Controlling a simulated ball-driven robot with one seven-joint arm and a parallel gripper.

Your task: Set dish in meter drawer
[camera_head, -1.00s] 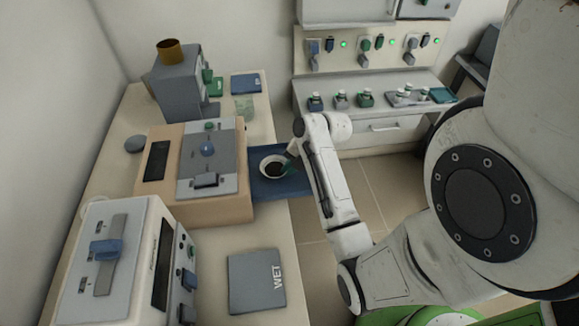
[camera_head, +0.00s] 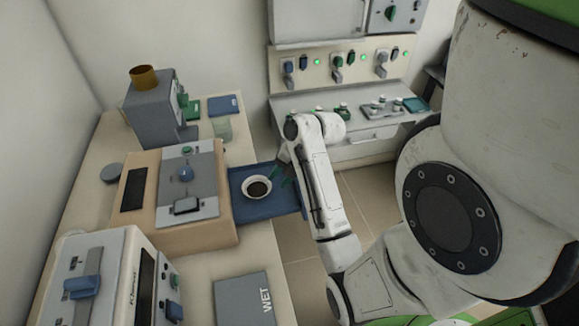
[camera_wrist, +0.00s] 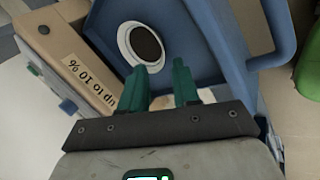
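A white dish (camera_head: 257,194) with dark contents sits in the blue drawer (camera_head: 272,209), which sticks out from the right side of the tan and grey meter (camera_head: 215,232). The wrist view shows the dish (camera_wrist: 126,32) upright in the blue drawer (camera_wrist: 205,50), beside the meter's tan wall (camera_wrist: 68,62). My gripper (camera_head: 281,174) is just right of the dish in the head view. In the wrist view its green fingers (camera_wrist: 160,80) are spread apart with nothing between them, near the dish's rim and not closed on it.
A grey box with a brown cup on top (camera_head: 155,105) stands behind the meter. A white device (camera_head: 110,265) and a grey WET mat (camera_head: 245,300) are in front. A shelf with several small bottles (camera_head: 345,110) is at the back right. Open floor lies right of the bench.

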